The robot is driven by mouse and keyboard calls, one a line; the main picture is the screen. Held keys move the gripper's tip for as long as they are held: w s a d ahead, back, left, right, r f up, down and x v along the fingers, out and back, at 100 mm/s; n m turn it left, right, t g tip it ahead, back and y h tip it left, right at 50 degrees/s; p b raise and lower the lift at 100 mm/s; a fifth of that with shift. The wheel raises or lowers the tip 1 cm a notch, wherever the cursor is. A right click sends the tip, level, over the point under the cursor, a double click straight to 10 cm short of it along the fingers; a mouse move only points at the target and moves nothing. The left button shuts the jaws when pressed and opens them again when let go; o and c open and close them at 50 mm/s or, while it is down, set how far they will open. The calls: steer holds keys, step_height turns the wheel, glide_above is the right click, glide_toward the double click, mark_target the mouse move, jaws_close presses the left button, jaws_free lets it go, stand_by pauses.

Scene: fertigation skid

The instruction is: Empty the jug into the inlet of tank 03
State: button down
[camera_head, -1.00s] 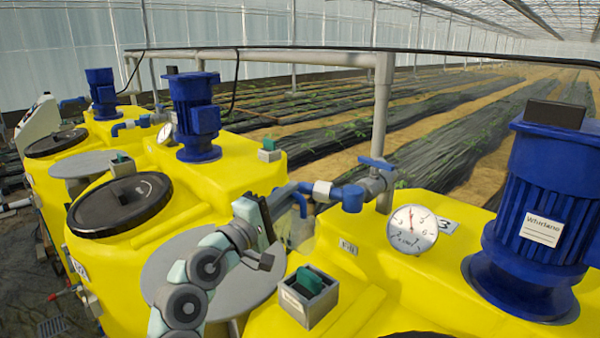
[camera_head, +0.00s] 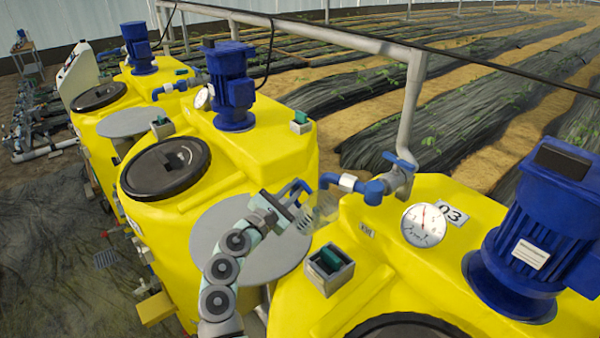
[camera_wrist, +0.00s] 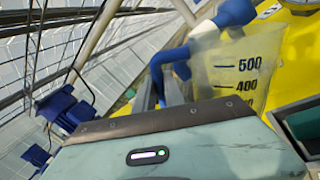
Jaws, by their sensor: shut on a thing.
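The jug (camera_head: 325,205) is clear with a blue handle (camera_head: 297,188). In the wrist view the jug (camera_wrist: 226,72) shows 500 and 400 marks and looks tilted; its contents are not clear to me. My gripper (camera_head: 284,208) is shut on the handle, holding the jug beside yellow tank 03 (camera_head: 385,270), close to a blue pipe end (camera_head: 329,181). My gripper (camera_wrist: 160,88) also shows in the wrist view. Tank 03 bears a 03 label (camera_head: 452,215). A dark round lid or opening (camera_head: 408,328) on it is cut by the bottom edge; I cannot tell which.
A blue valve (camera_head: 400,161) and grey upright pipe (camera_head: 412,105) stand behind the jug. A gauge (camera_head: 423,225), a blue motor (camera_head: 535,235) and a grey switch box (camera_head: 328,270) sit on tank 03. A grey round plate (camera_head: 270,258) lies below my arm.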

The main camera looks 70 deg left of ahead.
mark_target(297, 202)
steer(key=f+n, duration=0.4)
steer(key=n, duration=0.1)
steer(key=shift+w+d+f+g, duration=0.1)
steer(key=shift+d+f+g, duration=0.2)
steer(key=shift+g, duration=0.1)
steer(key=shift+a+r, duration=0.1)
steer(key=shift+r, duration=0.1)
